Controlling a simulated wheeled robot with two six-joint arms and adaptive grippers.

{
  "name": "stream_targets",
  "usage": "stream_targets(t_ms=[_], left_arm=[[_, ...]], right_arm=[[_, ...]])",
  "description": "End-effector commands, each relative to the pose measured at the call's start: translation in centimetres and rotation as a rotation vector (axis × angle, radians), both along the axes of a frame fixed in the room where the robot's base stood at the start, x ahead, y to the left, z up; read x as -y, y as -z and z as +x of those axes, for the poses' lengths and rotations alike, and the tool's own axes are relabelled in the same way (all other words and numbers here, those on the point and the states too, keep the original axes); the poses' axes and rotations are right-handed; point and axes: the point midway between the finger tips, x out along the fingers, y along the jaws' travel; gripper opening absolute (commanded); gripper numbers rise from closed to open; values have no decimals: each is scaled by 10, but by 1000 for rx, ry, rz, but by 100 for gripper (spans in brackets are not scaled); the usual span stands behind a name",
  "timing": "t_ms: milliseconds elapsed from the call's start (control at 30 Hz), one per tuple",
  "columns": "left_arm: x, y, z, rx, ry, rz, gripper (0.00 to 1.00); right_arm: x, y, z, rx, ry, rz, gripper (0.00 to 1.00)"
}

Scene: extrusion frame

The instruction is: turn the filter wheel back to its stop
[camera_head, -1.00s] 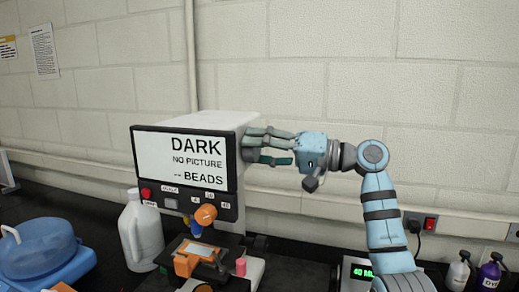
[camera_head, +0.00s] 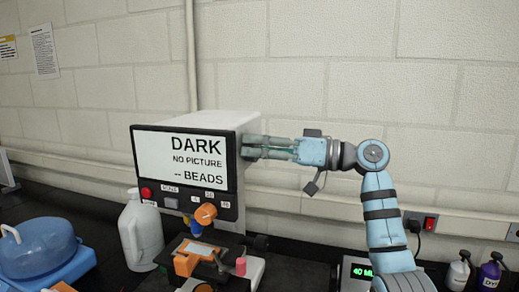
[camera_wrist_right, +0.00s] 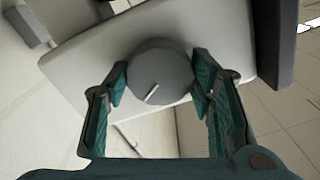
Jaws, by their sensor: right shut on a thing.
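The filter wheel (camera_wrist_right: 158,72), a round grey knob with a white index line, sits on the pale side wall of the machine in the right wrist view. The line is slanted. My right gripper (camera_wrist_right: 160,84) has its two green-padded fingers on opposite sides of the wheel, shut on it. In the head view, my right gripper (camera_head: 252,148) reaches in from the right to the machine's side, and its fingers largely hide the wheel there. The screen (camera_head: 185,157) reads DARK, NO PICTURE, -- BEADS. My left gripper is not in view.
Below the screen are a red button (camera_head: 146,192) and an orange knob (camera_head: 205,214). A white jug (camera_head: 140,235) and a blue-lidded container (camera_head: 38,247) stand to the left. A green-lit display (camera_head: 360,271) and two small bottles are at the right.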

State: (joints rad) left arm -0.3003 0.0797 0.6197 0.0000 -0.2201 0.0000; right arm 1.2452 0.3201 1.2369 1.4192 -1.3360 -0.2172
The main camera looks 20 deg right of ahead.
Motion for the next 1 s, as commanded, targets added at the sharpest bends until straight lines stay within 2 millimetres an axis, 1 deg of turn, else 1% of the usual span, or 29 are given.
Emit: stream_targets(t_ms=[700,1000], left_arm=[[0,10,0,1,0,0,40],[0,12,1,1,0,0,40]], right_arm=[[0,2,0,563,-2,-359,22],[0,2,0,743,-2,-474,22]])
